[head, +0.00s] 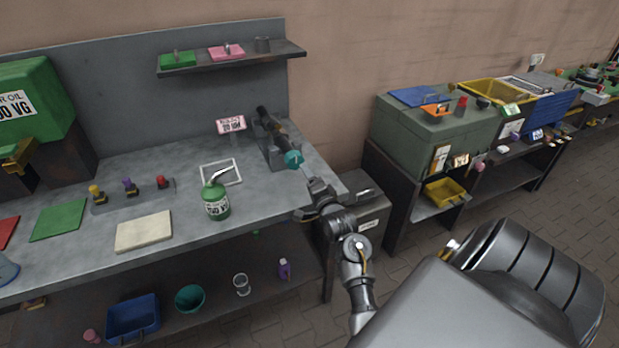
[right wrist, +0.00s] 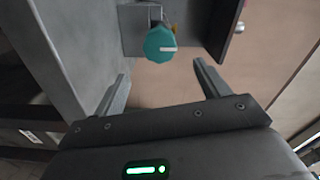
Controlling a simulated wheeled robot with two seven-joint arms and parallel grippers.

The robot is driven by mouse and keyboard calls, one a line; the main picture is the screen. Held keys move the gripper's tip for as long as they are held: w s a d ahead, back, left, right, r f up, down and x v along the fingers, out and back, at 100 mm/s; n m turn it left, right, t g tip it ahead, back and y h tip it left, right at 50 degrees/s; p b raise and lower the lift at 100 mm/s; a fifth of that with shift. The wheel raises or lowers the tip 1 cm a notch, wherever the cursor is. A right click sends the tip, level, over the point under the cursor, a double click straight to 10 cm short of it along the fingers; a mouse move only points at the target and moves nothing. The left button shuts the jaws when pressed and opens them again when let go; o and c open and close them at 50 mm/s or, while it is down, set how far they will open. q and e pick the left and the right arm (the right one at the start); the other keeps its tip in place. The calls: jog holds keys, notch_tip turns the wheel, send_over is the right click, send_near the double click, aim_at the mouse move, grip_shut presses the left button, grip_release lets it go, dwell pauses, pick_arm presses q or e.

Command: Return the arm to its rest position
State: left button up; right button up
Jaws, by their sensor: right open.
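My right gripper (head: 308,186) reaches over the right end of the grey workbench (head: 120,190). It is just short of a teal knob (head: 293,159) on a dark pipe fitting. In the right wrist view my right gripper (right wrist: 160,77) has its two fingers spread with nothing between them. The teal knob (right wrist: 160,45) with a white mark lies beyond the fingertips, apart from them. My left gripper is in neither view.
A green oil can (head: 217,203) stands on the bench beside a white frame (head: 221,172). A pink label (head: 231,124) stands near the fitting. A green cabinet (head: 430,130) stands to the right. Paved floor (head: 420,248) lies open between.

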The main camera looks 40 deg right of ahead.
dwell(0.3)
jog(key=s+a+f+n+g+y, duration=0.4)
jog(key=s+a+f+n+g, duration=0.4)
jog(key=s+a+n, duration=0.45)
jog(key=s+a+f+n+g+y, duration=0.1)
jog(key=s+a+f+n+g, duration=0.2)
jog(key=s, duration=0.4)
jog(key=s+a+n+g, duration=0.1)
jog(key=s+a+n, duration=0.2)
jog(key=s+a, duration=0.25)
jog(key=s+a+f+n+g+y, duration=0.1)
jog(key=s+a+f+n+g, duration=0.15)
jog(key=s, duration=0.55)
notch_tip(320, 180, down, 27)
jog(key=s, duration=0.2)
jog(key=s+d+f+g, duration=0.1)
jog(key=s+d+f, duration=0.1)
jog(key=s+f, duration=1.1)
jog(key=shift+s+d+f, duration=0.25)
jog(key=shift+s+f, duration=0.05)
jog(key=shift+s, duration=0.7)
jog(key=shift+g, duration=0.25)
jog(key=shift+c, duration=0.3)
